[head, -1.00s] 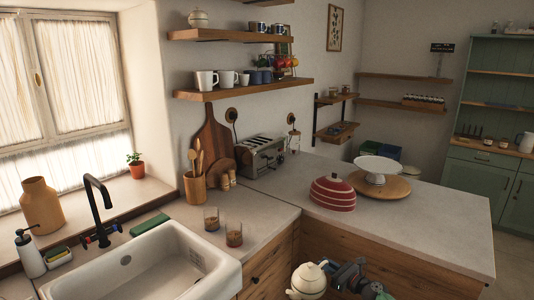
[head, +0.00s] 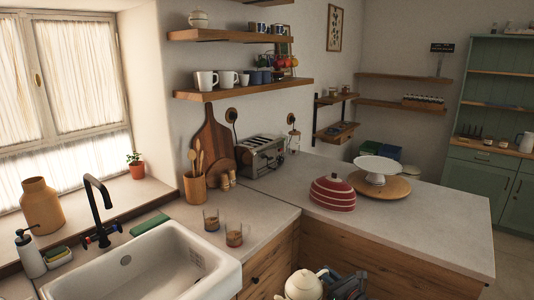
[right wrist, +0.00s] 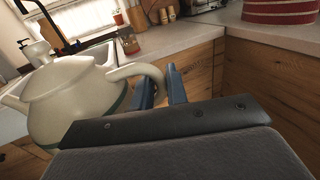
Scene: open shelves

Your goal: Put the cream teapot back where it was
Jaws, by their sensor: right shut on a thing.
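The cream teapot (head: 304,284) shows at the bottom edge of the head view, in front of the wooden cabinet fronts and below the counter top. Its lower part is cut off by the frame. My right gripper (head: 335,281) is just right of it, partly out of frame. In the right wrist view the right gripper (right wrist: 162,88) is shut on the handle of the cream teapot (right wrist: 72,95), which has a lid with a knob and a green band low down. The teapot looks tilted in that view. My left gripper is not in view.
The white sink (head: 150,265) and two glasses (head: 233,235) are on the left counter. A red striped dome (head: 332,194) and a white cake stand (head: 378,166) stand on the right counter (head: 420,222). Wall shelves hold mugs (head: 207,80) and a small pot (head: 199,18).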

